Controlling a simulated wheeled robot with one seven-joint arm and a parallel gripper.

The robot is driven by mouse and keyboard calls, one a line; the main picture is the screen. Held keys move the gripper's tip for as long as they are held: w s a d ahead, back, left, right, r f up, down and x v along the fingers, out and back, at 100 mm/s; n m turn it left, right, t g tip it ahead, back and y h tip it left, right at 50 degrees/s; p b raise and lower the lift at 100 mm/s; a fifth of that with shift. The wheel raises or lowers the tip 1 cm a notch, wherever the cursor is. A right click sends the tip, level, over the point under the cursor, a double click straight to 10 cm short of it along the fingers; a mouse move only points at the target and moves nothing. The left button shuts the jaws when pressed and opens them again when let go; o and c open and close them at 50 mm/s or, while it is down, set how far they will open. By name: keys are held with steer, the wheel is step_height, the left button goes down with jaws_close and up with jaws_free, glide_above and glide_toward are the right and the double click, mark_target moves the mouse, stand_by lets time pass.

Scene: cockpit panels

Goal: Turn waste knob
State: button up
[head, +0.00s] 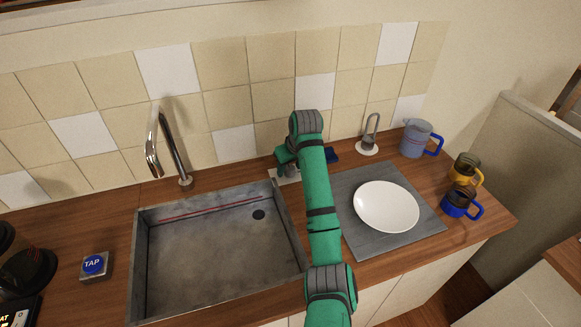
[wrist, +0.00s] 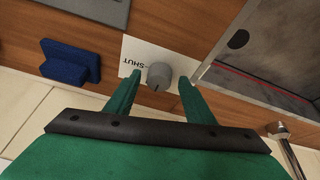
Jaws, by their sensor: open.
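The waste knob (wrist: 159,75) is a small grey round knob on a white label plate (wrist: 135,52). The word "SHUT" can be read on the plate in the wrist view; other lettering is covered or unclear. My green gripper (wrist: 160,79) is open, with one fingertip on each side of the knob. A gap seems to show between the knob and each finger, but I cannot tell whether either touches. In the head view my gripper (head: 287,163) is at the back of the counter, right of the sink, and largely hides the knob.
The metal sink (head: 140,262) and tap (head: 165,150) are left of my arm. A blue block (wrist: 70,64) lies beside the plate. A white dish (head: 386,206) rests on a grey mat (head: 368,246) to the right. The tiled wall (head: 220,61) is close behind.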

steer(key=c, duration=1.1)
steer(key=shift+o, duration=0.2)
steer(key=shift+w, duration=0.1)
